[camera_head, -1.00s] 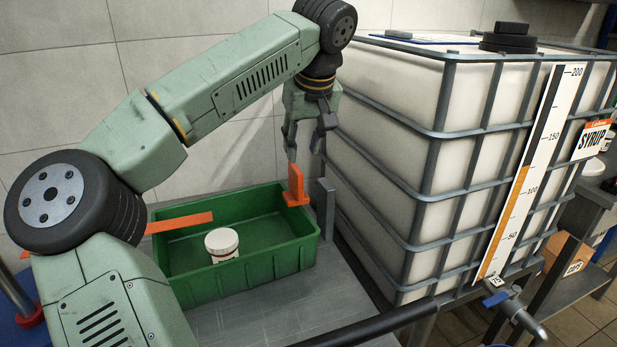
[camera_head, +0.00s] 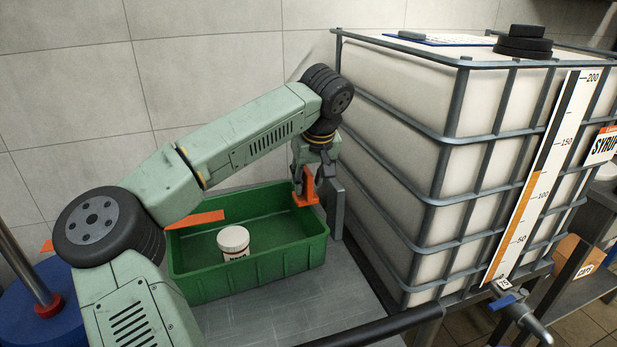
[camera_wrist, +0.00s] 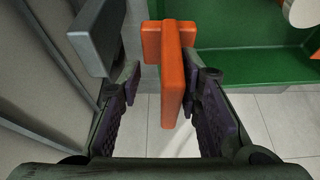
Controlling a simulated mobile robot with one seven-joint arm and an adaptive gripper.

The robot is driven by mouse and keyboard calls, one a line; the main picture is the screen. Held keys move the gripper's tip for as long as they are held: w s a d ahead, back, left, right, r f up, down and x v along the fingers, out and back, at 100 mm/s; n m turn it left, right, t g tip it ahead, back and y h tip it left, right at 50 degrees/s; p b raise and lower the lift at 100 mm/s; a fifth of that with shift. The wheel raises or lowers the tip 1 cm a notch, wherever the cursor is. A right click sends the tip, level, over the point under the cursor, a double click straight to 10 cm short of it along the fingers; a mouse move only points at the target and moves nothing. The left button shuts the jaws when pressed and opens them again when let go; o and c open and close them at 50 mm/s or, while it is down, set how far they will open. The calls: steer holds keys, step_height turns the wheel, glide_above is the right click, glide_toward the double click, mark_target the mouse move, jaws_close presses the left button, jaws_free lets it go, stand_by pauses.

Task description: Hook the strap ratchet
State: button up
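An upright orange piece, apparently the strap ratchet (camera_head: 309,189), stands at the right end of the green crate (camera_head: 247,277). In the wrist view the orange piece (camera_wrist: 174,75) stands between my fingers, nearer the right one. My gripper (camera_head: 312,180) is lowered over it and points down. In the wrist view my gripper (camera_wrist: 163,92) is open, with a clear gap between the left finger and the orange piece. I cannot tell whether the right finger touches it. A flat orange strap (camera_head: 197,219) crosses the crate's left end. A grey bracket (camera_head: 337,207) stands just right of the orange piece.
A white-lidded jar (camera_head: 234,241) sits in the crate. A large caged white tank (camera_head: 405,175) stands close on the right, with a black cap (camera_head: 523,42) on top. The grey bench (camera_head: 290,316) in front of the crate is clear.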

jaws_close()
stand_by(0.8)
